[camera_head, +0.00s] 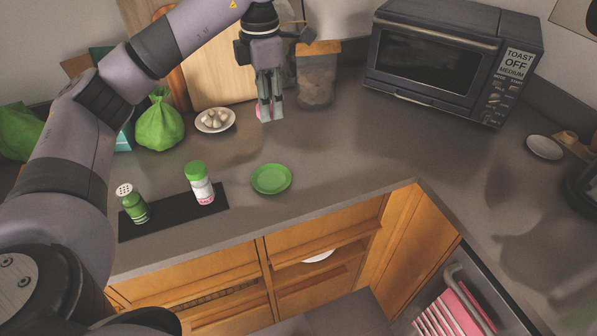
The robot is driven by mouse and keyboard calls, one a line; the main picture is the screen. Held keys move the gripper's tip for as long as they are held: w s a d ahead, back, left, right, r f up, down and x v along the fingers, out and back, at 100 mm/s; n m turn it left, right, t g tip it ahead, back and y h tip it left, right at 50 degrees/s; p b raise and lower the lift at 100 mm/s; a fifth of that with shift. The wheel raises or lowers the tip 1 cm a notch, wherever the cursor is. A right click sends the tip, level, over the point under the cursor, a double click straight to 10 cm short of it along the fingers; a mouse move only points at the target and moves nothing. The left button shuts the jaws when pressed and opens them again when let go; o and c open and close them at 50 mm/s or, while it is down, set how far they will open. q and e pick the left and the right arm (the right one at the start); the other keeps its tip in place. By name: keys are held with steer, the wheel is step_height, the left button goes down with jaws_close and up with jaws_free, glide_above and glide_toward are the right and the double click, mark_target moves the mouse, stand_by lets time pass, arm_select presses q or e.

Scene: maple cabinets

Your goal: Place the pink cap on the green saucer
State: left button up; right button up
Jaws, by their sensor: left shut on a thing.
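My left gripper (270,112) reaches down over the back of the counter, in front of the wooden boards. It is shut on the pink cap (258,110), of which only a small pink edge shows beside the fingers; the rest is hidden. The green saucer (271,179) lies empty on the counter near its front edge, below the gripper in the picture and apart from it. My right gripper is not in view.
A dark mat (165,222) holds a green shaker (133,205) and a green-topped bottle (199,184) left of the saucer. A bowl of garlic (215,120), a green bag (159,122) and a jar (317,75) stand behind. A toaster oven (450,60) is at right. The counter right of the saucer is clear.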

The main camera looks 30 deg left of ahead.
arm_select(q)
step_height(320, 180, down, 7)
glide_above(272, 179)
step_height(272, 179, down, 7)
steer(key=shift+f+p, duration=0.2)
steer(key=shift+p, duration=0.15)
steer(key=shift+f, duration=0.7)
step_height(272, 179, down, 4)
steer(key=shift+r+p, duration=0.1)
steer(key=shift+p, duration=0.4)
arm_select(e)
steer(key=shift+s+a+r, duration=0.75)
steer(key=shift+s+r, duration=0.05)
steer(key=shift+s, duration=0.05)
